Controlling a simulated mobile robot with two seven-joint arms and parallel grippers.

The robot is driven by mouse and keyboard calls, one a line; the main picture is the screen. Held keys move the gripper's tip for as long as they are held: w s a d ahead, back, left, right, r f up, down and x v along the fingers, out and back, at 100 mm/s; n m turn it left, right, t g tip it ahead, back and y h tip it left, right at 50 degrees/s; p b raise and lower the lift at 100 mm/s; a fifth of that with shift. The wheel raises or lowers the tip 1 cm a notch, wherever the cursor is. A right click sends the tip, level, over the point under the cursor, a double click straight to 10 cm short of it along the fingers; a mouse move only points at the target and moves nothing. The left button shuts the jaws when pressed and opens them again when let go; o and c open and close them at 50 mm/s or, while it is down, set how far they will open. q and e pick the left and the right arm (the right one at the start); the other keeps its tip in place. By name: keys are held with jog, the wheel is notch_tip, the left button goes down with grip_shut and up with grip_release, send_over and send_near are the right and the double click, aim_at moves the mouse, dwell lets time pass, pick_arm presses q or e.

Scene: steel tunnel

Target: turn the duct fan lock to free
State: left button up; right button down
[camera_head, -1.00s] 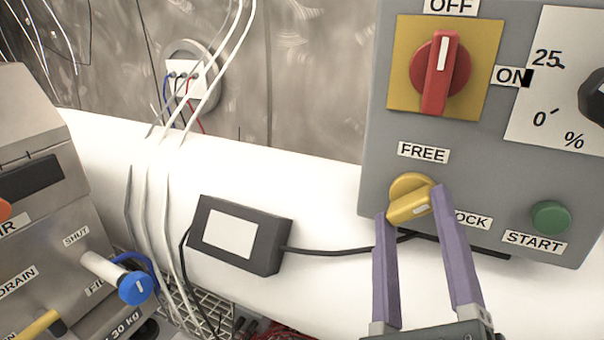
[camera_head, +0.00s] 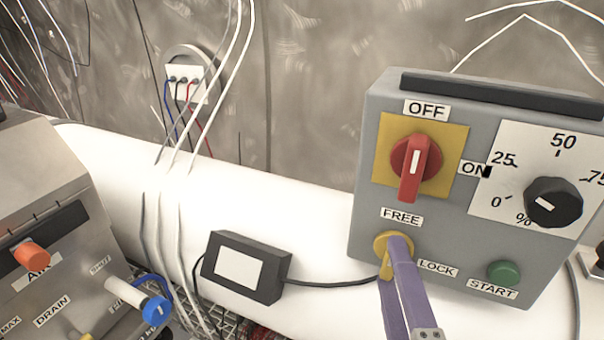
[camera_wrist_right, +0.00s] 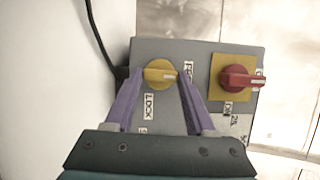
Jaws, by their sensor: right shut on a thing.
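The duct fan lock is a yellow round knob (camera_head: 386,240) with a raised grip, low on the grey control box. The FREE label (camera_head: 401,217) is above it and the LOCK label (camera_head: 437,268) is to its lower right. My right gripper (camera_head: 392,262) is shut on the knob, its purple fingers hiding much of it. In the right wrist view, the knob (camera_wrist_right: 157,73) sits between the fingertips (camera_wrist_right: 160,72). Its white mark faces right, towards the FREE label (camera_wrist_right: 188,70), with LOCK (camera_wrist_right: 150,106) below. My left gripper is not in view.
On the same box are a red switch (camera_head: 411,165) on a yellow plate, a black dial (camera_head: 553,202) and a green START button (camera_head: 504,272). A black cabled unit (camera_head: 244,267) lies on the white duct (camera_head: 322,225). A metal machine (camera_head: 60,220) stands left.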

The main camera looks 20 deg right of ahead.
jog(key=shift+n, duration=0.3)
jog(key=shift+c, duration=1.2)
grip_release()
jog(key=b+v, duration=0.3)
jog(key=v, duration=0.7)
jog(key=shift+w+r, duration=0.1)
jog(key=shift+w, duration=0.05)
